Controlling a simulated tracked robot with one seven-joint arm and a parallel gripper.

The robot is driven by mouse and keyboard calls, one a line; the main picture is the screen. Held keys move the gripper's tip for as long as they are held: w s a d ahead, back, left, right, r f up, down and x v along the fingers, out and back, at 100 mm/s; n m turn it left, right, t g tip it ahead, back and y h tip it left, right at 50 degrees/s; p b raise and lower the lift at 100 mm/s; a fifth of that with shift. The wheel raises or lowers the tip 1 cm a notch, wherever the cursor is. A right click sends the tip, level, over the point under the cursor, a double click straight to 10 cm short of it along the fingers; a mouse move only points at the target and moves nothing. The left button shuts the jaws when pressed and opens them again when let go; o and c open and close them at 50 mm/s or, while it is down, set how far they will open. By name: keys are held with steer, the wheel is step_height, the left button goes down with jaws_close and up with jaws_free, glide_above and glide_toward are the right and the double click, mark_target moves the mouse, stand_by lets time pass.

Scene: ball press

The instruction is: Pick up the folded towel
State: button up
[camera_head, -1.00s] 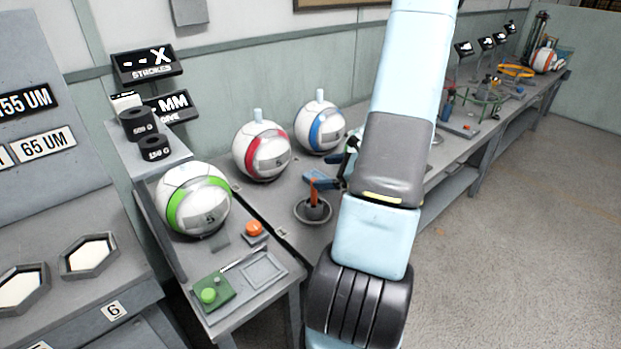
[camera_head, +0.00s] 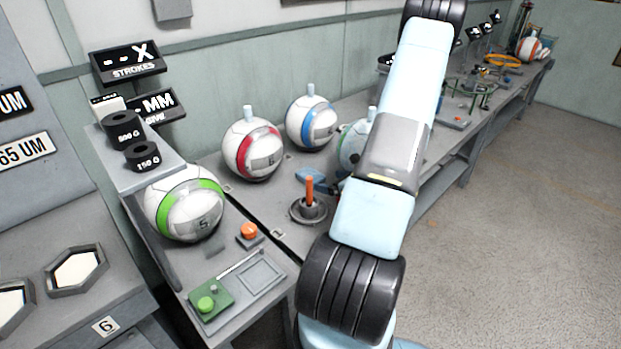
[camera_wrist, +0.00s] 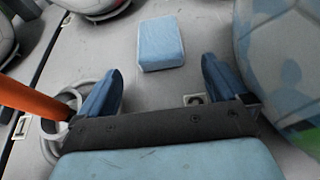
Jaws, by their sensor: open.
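The folded towel (camera_wrist: 161,43) is a small pale-blue block lying flat on the grey bench. In the wrist view it is at the upper middle, ahead of my gripper (camera_wrist: 162,88). My gripper's two dark-blue fingers are spread apart with nothing between them. The towel lies beyond the fingertips, apart from both. In the head view my arm covers part of this area, and small blue shapes show behind the orange-handled stick; I cannot clearly tell towel from fingers there.
The orange stick (camera_head: 309,188) in its round base stands close to my left finger in the wrist view. A large ball (camera_wrist: 283,60) is close on the right. Red-banded (camera_head: 252,150) and blue-banded (camera_head: 312,122) balls stand behind.

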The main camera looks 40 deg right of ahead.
mark_target(318, 178)
steer(key=shift+x, duration=3.65)
steer(key=c, duration=1)
steer(key=shift+r, duration=0.15)
